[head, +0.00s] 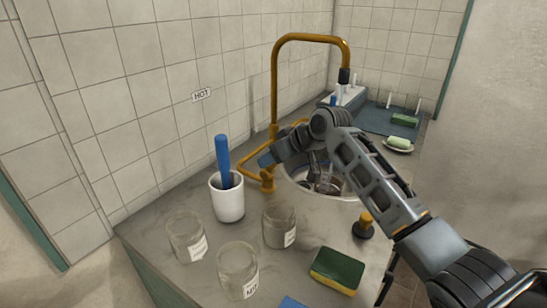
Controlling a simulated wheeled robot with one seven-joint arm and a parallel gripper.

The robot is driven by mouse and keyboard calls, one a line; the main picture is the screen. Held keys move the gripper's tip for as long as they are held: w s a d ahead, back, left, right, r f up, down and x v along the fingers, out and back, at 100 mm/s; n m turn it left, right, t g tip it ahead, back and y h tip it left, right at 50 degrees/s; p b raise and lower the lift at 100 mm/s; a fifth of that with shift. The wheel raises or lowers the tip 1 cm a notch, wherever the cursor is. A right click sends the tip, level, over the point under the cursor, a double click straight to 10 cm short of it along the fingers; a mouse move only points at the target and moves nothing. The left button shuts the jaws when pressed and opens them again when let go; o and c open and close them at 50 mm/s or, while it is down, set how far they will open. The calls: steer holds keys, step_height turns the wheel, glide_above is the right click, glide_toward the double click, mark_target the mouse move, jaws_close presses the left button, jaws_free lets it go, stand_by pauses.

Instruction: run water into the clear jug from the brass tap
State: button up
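The brass tap (274,88) stands behind the round basin (293,178), its tall spout arching right to a dark nozzle (344,76). A brass handle or side pipe shows low at its base. My arm crosses from the lower right, with its wrist over the basin in front of the tap. My gripper is mostly hidden by the wrist, so its fingers and any hold cannot be made out. Shiny shapes (326,184) show in the basin below the wrist, too small to identify. I cannot pick out the clear jug for sure. No water stream is visible.
Clear labelled jars (187,237) (237,270) (279,227) stand at the front left. A white cup (228,200) holds a blue-handled tool. A sponge (337,271) and a brass-topped knob (364,224) are on the right. A soap dish (398,144) and dark mat lie behind.

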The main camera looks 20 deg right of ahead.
steer(key=shift+d+r, duration=0.1)
steer(key=v, duration=0.7)
steer(key=shift+s+r+b, duration=0.15)
steer(key=shift+s+b, duration=0.05)
steer(key=shift+b, duration=0.15)
steer(key=shift+d, duration=0.15)
